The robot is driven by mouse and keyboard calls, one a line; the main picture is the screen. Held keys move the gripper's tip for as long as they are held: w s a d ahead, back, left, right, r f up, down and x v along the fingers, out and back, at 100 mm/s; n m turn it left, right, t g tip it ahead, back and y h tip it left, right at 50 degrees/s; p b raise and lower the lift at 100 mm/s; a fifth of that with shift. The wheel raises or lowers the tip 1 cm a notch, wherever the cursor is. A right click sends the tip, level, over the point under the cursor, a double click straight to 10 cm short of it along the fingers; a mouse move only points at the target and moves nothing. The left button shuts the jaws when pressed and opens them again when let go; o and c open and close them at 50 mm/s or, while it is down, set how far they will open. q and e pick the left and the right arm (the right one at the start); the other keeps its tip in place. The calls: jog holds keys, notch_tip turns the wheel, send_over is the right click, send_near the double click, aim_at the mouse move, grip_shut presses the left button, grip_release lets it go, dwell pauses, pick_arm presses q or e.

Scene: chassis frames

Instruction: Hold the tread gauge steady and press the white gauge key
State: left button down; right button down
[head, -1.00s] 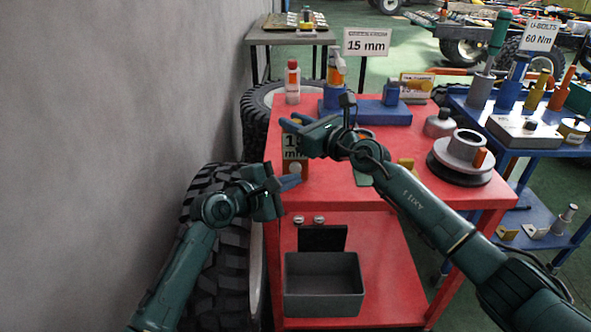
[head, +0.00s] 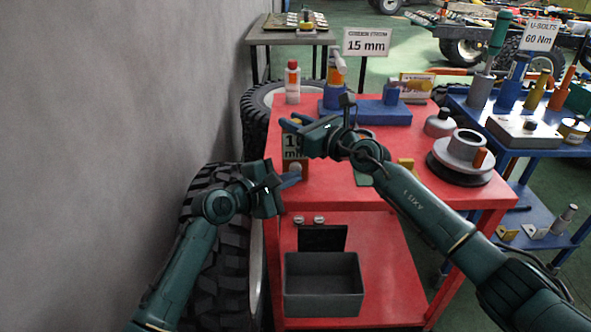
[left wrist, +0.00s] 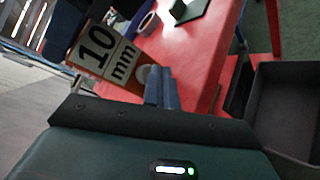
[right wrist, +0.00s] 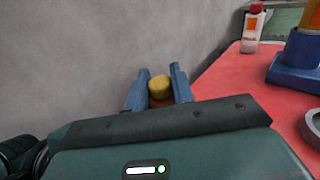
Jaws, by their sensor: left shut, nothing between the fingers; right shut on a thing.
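The display also shows in the left wrist view (left wrist: 108,50). My right gripper (head: 290,124) is shut on the gauge's top, with its yellow cap (right wrist: 159,88) between the fingers. The pale gauge key (left wrist: 143,75) is low on the gauge's front face. My left gripper (head: 292,179) is shut and empty, its fingertips (left wrist: 164,84) right at the key. I cannot tell whether they touch it.
A sign (head: 366,42) behind the cart reads 15 mm. The red cart top (head: 330,185) also carries a white bottle (head: 292,85), a blue stand (head: 380,112) and a dark disc with a grey hub (head: 460,160). A grey bin (head: 323,285) sits on the lower shelf. A wall is at left.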

pick_arm(q)
jog(key=shift+w, duration=0.45)
dwell(0.6)
dwell(0.4)
jog(key=shift+s, duration=3.4)
pick_arm(e)
jog(key=c, duration=1.1)
grip_release()
